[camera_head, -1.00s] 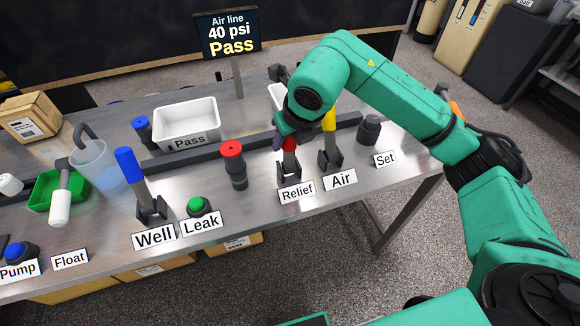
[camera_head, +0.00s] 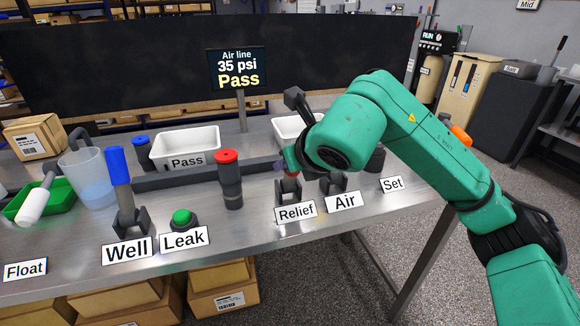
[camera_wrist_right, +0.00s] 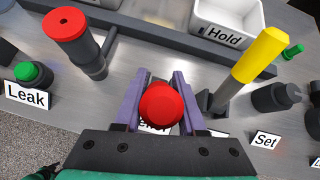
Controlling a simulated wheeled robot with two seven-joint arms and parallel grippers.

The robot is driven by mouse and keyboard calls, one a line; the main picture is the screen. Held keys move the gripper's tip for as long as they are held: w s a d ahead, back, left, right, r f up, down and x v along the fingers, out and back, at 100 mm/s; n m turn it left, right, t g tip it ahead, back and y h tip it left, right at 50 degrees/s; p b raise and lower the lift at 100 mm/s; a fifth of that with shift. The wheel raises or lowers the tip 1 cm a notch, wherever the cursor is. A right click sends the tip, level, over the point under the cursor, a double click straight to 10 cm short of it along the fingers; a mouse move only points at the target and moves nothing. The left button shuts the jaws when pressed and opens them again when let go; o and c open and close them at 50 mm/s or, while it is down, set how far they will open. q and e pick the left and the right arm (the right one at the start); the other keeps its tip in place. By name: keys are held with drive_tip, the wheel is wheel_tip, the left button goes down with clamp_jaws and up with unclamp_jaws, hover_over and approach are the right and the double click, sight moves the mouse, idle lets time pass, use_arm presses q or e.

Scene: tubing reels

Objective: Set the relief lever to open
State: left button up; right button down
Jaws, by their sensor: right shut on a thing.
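The relief lever has a red handle end (camera_wrist_right: 161,104), seen nearly end-on in the right wrist view, above the Relief label (camera_head: 296,211). In the head view its dark bracket (camera_head: 288,191) shows, but most of the handle is hidden by my right arm, so its exact tilt is hard to tell. My right gripper (camera_wrist_right: 160,100) has its purple fingers on both sides of the red handle and is shut on it. It also shows in the head view (camera_head: 284,166). The display (camera_head: 238,69) reads "Air line 35 psi Pass". My left gripper is not in view.
The yellow Air lever (camera_wrist_right: 261,55) stands close to the right of my gripper. A red-topped dark cylinder (camera_head: 230,180) stands to the left. The Well lever (camera_head: 120,175), green Leak button (camera_head: 183,219) and Pass tray (camera_head: 187,146) are farther left. The Set knob (camera_wrist_right: 276,98) is beyond Air.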

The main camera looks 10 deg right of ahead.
drive_tip(key=c, duration=0.5)
unclamp_jaws()
drive_tip(key=shift+s, duration=0.15)
drive_tip(key=v, duration=1.4)
drive_tip(key=shift+s, duration=0.25)
drive_tip(key=shift+r, duration=0.1)
